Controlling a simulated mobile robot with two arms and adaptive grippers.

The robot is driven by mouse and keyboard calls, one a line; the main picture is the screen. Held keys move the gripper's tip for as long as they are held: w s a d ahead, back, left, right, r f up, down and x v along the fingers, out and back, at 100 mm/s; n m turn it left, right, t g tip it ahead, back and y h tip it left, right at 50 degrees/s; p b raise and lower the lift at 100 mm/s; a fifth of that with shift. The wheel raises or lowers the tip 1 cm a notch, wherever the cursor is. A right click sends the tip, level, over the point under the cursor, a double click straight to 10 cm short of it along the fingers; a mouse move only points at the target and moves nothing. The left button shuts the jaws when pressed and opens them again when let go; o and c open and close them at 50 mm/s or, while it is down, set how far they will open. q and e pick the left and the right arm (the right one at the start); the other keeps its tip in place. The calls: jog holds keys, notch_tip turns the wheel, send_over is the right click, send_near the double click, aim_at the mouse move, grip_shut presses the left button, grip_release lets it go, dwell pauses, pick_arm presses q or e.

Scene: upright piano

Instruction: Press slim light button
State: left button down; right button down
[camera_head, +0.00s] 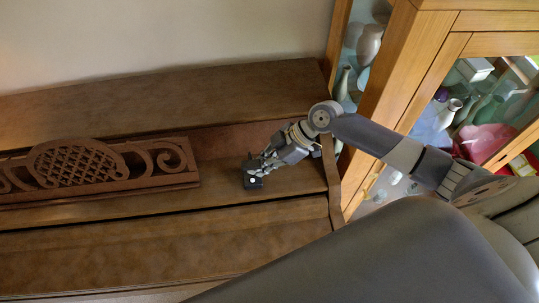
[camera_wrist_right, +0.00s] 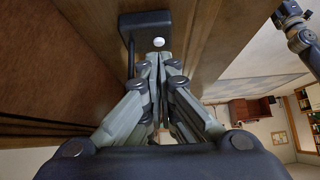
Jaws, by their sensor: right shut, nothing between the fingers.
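A small black box (camera_head: 251,181) sits on the wooden ledge of the piano, with a small round white button (camera_head: 252,180) on its face. In the right wrist view the box (camera_wrist_right: 143,22) is at the top, with the white button (camera_wrist_right: 158,42) near its lower right edge. My right gripper (camera_head: 259,170) is shut and empty, its fingertips right by the box. In the wrist view its fingertips (camera_wrist_right: 160,57) lie just below the button; I cannot tell whether they touch it. Part of another arm of mine shows at the top right there, its fingers unclear.
A carved wooden music rest (camera_head: 95,165) lies to the left on the piano (camera_head: 130,235). A glass-fronted wooden cabinet (camera_head: 400,75) with vases and a pink dish stands close on the right. The ledge between music rest and box is clear.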

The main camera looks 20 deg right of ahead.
aim_at(253, 180)
jog(key=shift+x, duration=0.95)
jog(key=shift+a+f, duration=0.3)
pick_arm(q)
jog(key=shift+s+a+r, duration=0.1)
jog(key=shift+s+r, duration=0.05)
jog(key=shift+s, duration=0.5)
jog(key=shift+s+a+r, duration=0.1)
jog(key=shift+s+r, duration=0.05)
jog(key=shift+s, duration=0.45)
jog(key=shift+w, duration=0.1)
pick_arm(e)
jog(key=shift+w, duration=0.1)
